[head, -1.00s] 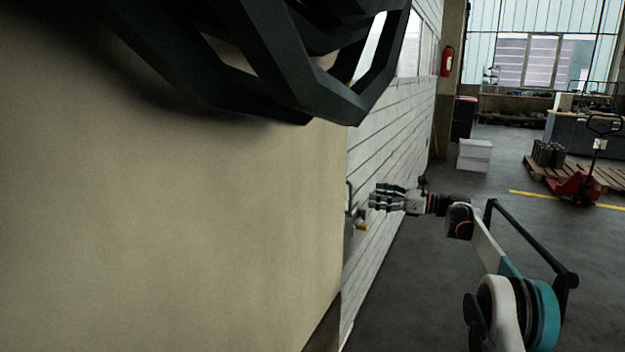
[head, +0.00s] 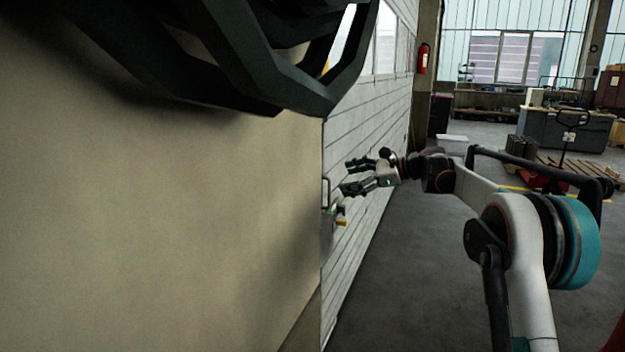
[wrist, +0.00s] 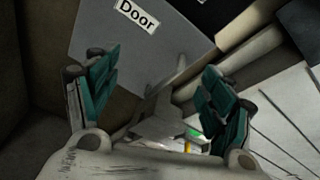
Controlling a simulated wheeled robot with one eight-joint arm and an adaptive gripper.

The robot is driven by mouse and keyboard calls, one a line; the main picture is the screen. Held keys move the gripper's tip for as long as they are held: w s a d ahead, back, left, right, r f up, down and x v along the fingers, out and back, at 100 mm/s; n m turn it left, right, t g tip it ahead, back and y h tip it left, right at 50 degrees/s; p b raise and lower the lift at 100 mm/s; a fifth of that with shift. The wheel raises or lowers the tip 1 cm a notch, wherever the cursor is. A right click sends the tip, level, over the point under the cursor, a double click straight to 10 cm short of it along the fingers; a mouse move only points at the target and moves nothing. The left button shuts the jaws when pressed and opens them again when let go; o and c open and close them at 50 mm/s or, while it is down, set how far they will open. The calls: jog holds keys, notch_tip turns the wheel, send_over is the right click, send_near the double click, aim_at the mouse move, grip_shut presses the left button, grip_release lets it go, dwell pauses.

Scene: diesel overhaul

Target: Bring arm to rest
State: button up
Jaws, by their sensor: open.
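My gripper (head: 352,176) is at the end of my outstretched arm in the head view, close to the white panelled wall. In the wrist view its two green-padded fingers (wrist: 157,95) are spread wide, with nothing held between them. Ahead of the fingers is a grey box (wrist: 130,50) with a "Door" label. A small unit with a green light (wrist: 193,133) and a yellow part shows between the fingers. In the head view the wall unit with its yellow part (head: 341,222) is just below and left of my gripper, apart from it.
A large beige surface (head: 150,220) fills the left, with dark angular bars (head: 250,60) above it. The white panelled wall (head: 370,130) runs away behind it. A fire extinguisher (head: 422,58) hangs farther back. A pallet jack (head: 560,150) stands at the right. The floor below my arm is clear.

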jog(key=s+r+n+h, duration=0.2)
jog(key=s+n+h, duration=0.6)
jog(key=s, duration=2)
jog(key=s+d+f+n+h, duration=0.1)
jog(key=s+d+f+n, duration=0.1)
jog(key=s+f, duration=0.3)
jog(key=s+d+f+n+h+b, duration=0.1)
jog(key=s+d+f+n+h, duration=0.1)
jog(key=s, duration=1.1)
jog(key=s+d+f+n+t+h, duration=0.1)
jog(key=s+d+f+n+h, duration=0.1)
jog(key=s+d+f+n, duration=0.2)
jog(key=shift+s+d+f+n, duration=0.2)
jog(key=shift+s+f+n, duration=0.8)
jog(key=shift+s+f, duration=1.35)
jog(key=shift+s+r, duration=0.15)
jog(key=shift+r, duration=0.05)
